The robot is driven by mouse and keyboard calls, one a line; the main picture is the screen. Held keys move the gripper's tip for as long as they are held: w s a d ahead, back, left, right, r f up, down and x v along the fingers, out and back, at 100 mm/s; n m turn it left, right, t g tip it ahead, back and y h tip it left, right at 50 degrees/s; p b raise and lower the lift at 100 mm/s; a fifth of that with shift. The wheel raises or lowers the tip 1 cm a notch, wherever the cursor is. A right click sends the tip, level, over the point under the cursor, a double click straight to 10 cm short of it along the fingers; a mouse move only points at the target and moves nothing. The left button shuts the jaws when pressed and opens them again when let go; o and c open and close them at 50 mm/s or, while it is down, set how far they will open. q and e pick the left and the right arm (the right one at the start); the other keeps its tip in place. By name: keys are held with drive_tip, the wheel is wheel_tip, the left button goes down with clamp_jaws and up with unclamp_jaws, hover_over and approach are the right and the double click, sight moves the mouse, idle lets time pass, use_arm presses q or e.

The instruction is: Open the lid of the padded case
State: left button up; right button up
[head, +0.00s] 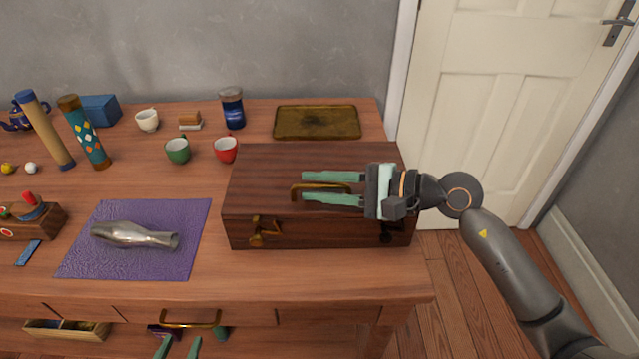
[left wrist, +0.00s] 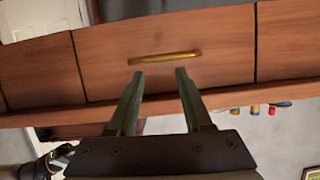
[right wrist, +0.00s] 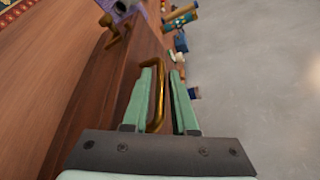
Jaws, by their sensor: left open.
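The padded case (head: 270,220) is a dark brown wooden box at the right end of the table, with its lid (head: 260,165) down. A brass handle (head: 300,191) is on the lid; it also shows in the right wrist view (right wrist: 158,95). A brass latch (head: 262,232) is on the front left; the front right is in shadow below my arm. My right gripper (head: 303,188) is open over the lid, one finger on each side of the handle, with a gap visible beside it. My left gripper (head: 178,346) is open and empty, low before the table's front drawer.
A drawer with a brass handle (head: 190,319) faces my left gripper. A purple mat (head: 85,255) with a metal vase (head: 135,236) lies left of the case. A red cup (head: 226,150) and a brass tray (head: 317,122) stand behind it.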

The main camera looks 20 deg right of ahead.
drive_tip(key=shift+c, duration=0.3)
clamp_jaws()
idle(1.0)
